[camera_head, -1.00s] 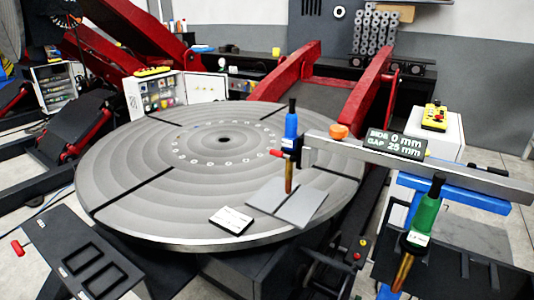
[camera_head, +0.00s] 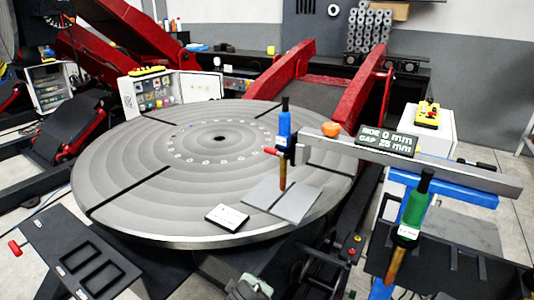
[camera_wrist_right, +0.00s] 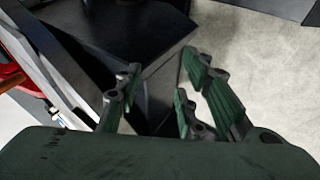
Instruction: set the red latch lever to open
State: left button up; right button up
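A small red lever (camera_head: 271,151) sticks out to the left from the clamp at the blue torch holder (camera_head: 285,133), above the round grey table. Another red handle (camera_head: 14,248) stands at the left end of a black slotted rack. I cannot tell from labels which is the latch. My right gripper (camera_wrist_right: 158,78) is open and empty in the wrist view, its green-padded fingers apart above a dark block and pale floor. In the head view, a dark part of a gripper (camera_head: 248,288), apparently the right one, shows at the bottom edge, well below the levers. My left gripper is out of view.
The round table (camera_head: 130,165) fills the middle, with a grey plate (camera_head: 295,207) and a white card (camera_head: 227,216) on it. A metal bar (camera_head: 460,177) with a gauge display (camera_head: 387,140) crosses the right side. A green torch holder (camera_head: 415,205) hangs there.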

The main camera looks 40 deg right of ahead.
jog(key=w+d+r+h, duration=0.4)
jog(key=w+d+r, duration=0.55)
jog(key=w, duration=0.25)
jog(key=h, duration=0.6)
send_near(269, 152)
jog(key=shift+g, duration=0.4)
jog(key=p+x, duration=0.1)
jog(key=x, duration=0.3)
jog(key=p+x, duration=0.1)
jog(key=x, duration=0.3)
jog(key=shift+w+r, duration=0.2)
jog(key=shift+w, duration=0.05)
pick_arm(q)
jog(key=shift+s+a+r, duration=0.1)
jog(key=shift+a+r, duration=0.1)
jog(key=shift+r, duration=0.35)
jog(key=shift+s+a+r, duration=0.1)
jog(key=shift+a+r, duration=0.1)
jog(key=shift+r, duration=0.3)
pick_arm(e)
jog(key=shift+w+d+f, duration=0.15)
jog(key=shift+d, duration=0.2)
grip_shut()
